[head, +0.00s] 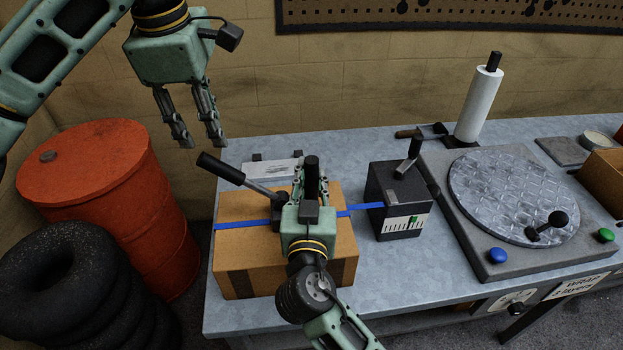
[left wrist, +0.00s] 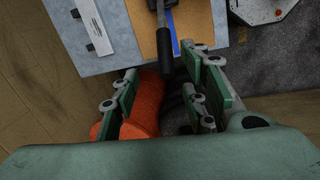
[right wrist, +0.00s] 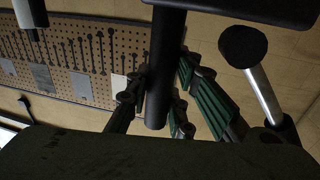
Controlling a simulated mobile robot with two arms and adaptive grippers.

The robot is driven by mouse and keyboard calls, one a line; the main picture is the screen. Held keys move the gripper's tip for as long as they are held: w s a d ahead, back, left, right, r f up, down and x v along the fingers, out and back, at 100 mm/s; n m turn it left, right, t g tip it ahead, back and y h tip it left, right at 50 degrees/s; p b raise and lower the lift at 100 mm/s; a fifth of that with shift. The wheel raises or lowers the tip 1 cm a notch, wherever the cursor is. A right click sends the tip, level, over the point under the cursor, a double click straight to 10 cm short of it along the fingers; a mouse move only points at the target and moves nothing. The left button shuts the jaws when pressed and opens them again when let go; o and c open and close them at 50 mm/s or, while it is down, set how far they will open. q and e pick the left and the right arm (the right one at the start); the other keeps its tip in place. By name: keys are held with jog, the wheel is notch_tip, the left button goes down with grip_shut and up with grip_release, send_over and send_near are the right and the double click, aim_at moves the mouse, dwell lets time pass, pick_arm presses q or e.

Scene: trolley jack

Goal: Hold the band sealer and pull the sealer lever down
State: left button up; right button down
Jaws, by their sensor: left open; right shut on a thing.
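The band sealer sits on top of a cardboard box (head: 250,258), on the blue band (head: 240,225) that crosses the box. My right gripper (head: 310,190) is shut around its upright black handle (head: 312,161); the handle also stands between the fingers in the right wrist view (right wrist: 161,75). The gripper hides much of the sealer body. The sealer lever (head: 220,168) slants up to the left, black grip raised; its grip shows in the left wrist view (left wrist: 164,50). My left gripper (head: 195,143) is open and empty, above and apart from the lever grip.
A dark box-shaped device with a scale and lever (head: 400,200) stands right of the carton. A round turntable (head: 513,195) and a white roll (head: 478,108) are further right on the bench. An orange barrel (head: 105,200) and black tyres (head: 70,285) stand left of the bench.

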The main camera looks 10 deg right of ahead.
aim_at(215, 162)
pick_arm(q)
jog(key=shift+y, duration=0.3)
jog(key=f, duration=0.7)
jog(key=w+f, duration=0.1)
jog(key=f, duration=0.3)
jog(key=shift+a+f, duration=0.1)
jog(key=shift+f, duration=0.25)
jog(key=shift+c, duration=0.6)
grip_shut()
